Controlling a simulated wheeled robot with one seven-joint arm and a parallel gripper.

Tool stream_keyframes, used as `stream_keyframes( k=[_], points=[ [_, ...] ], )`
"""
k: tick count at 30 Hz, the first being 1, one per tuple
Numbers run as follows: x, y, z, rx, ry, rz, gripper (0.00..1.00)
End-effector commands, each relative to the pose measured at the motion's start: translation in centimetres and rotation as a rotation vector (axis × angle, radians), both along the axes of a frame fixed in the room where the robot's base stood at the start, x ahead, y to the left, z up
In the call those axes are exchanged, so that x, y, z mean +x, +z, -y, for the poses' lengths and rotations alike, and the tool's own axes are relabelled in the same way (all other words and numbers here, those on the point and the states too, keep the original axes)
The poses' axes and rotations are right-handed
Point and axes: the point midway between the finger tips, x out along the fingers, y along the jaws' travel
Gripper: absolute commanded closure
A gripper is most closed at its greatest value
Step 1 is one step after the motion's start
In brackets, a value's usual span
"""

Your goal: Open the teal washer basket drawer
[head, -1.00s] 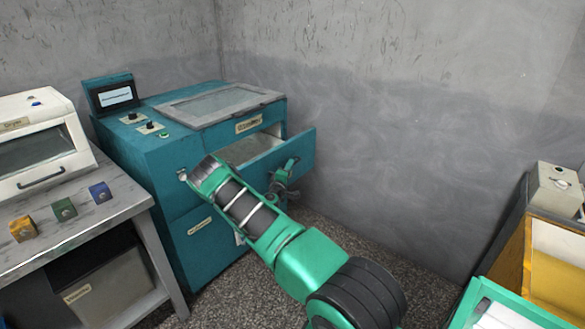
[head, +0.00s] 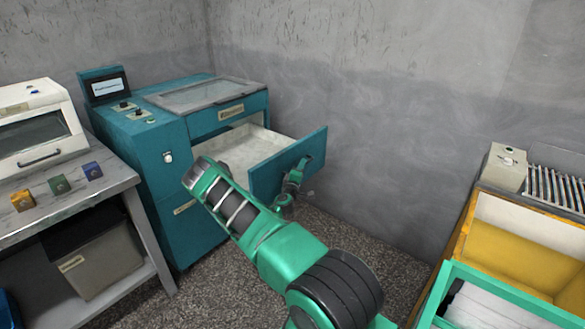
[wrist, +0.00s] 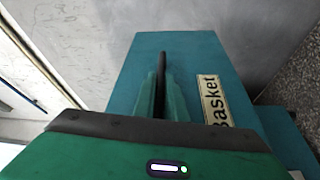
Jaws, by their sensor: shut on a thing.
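The teal washer (head: 176,140) stands against the back wall in the head view. Its teal basket drawer (head: 313,150) is pulled well out to the right, and its pale interior (head: 238,150) shows. My gripper (head: 297,172) is at the drawer's front panel. In the wrist view the panel bears a "Basket" label (wrist: 213,102), and my gripper (wrist: 161,95) is shut on the dark handle (wrist: 163,65), which stands between its green fingers. The handle is largely hidden by my arm in the head view.
A grey bench (head: 95,199) at left carries a white machine (head: 35,135) and several small coloured blocks. A grey bin (head: 95,262) sits below it. Open crates (head: 520,240) stand at right. The floor beneath the drawer is clear.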

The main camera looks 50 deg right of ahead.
Motion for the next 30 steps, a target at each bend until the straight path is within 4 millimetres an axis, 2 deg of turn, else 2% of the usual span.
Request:
stream_keyframes(
  k=[1, 10, 11, 13, 23, 26, 30],
  points=[
    [-0.1, -0.7, -0.2, 0.011, 0.003, -0.003, 1.0],
    [-0.6, -0.7, 0.4, 0.013, -0.006, -0.003, 1.0],
    [-0.7, -0.7, 0.4, 0.012, -0.006, -0.002, 0.87],
    [-0.8, -0.6, 0.6, 0.011, -0.008, -0.003, 0.71],
    [-1.0, -0.3, 0.7, 0.005, -0.011, -0.001, 0.71],
    [-1.2, -0.3, 0.0, 0.004, -0.012, -0.004, 0.71],
    [-1.9, -0.5, -2.0, 0.004, -0.01, -0.005, 0.71]
  ],
)
